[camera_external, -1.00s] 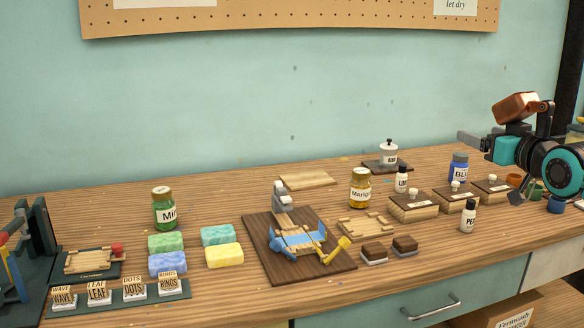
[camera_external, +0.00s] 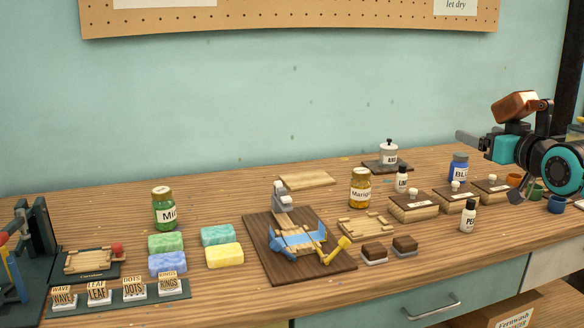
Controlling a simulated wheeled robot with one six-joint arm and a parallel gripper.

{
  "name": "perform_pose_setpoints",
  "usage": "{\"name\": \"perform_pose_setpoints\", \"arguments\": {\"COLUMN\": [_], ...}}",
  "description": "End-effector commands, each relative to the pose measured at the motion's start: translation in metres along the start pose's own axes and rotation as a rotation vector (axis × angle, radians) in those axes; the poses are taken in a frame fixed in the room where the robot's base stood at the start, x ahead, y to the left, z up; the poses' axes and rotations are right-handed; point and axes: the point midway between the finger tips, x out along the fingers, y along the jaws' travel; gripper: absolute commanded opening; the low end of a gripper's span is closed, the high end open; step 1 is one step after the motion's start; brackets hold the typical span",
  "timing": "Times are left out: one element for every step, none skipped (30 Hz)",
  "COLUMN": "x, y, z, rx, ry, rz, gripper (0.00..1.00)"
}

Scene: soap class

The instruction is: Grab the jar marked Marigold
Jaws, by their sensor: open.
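The jar marked Marigold (camera_external: 360,189) stands upright on the wooden bench, right of the middle. It has an amber body, a pale label reading "Marigo..." and a gold-brown lid. My gripper (camera_external: 466,136) is at the upper right, above the bench and well to the right of the jar. Its fingers point left, and it is open and holds nothing that I can see. Nothing covers the jar in this view.
A white bottle (camera_external: 402,179) and wooden boxes (camera_external: 413,207) stand right of the jar. A wooden frame (camera_external: 366,227) lies in front. A dark board with a blue fixture (camera_external: 297,240) is to the left. A green jar (camera_external: 164,209) is farther left.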

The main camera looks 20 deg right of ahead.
Motion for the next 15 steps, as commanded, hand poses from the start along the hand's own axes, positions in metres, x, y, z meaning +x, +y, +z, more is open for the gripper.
{"name": "perform_pose_setpoints", "arguments": {"x": [0.005, 0.008, 0.014, 0.019, 0.025, 0.034, 0.041, 0.048, 0.057, 0.063, 0.07, 0.079, 0.086, 0.092, 0.101], "y": [-0.001, -0.001, -0.002, -0.002, -0.003, -0.004, -0.005, -0.006, -0.007, -0.008, -0.009, -0.011, -0.012, -0.013, -0.015], "z": [-0.001, -0.001, -0.003, -0.004, -0.004, -0.006, -0.007, -0.008, -0.009, -0.009, -0.009, -0.01, -0.01, -0.011, -0.011], "rx": [0.005, 0.009, 0.017, 0.024, 0.033, 0.045, 0.054, 0.065, 0.078, 0.088, 0.098, 0.11, 0.12, 0.13, 0.141], "ry": [-0.015, -0.027, -0.048, -0.067, -0.09, -0.121, -0.147, -0.174, -0.209, -0.236, -0.263, -0.298, -0.325, -0.35, -0.386], "rz": [-0.002, -0.003, -0.004, -0.006, -0.007, -0.009, -0.01, -0.01, -0.01, -0.01, -0.009, -0.009, -0.007, -0.006, -0.004], "gripper": [0.79, 0.79, 0.79, 0.79, 0.79, 0.79, 0.79, 0.79, 0.79, 0.79, 0.79, 0.79, 0.79, 0.79, 0.79]}}
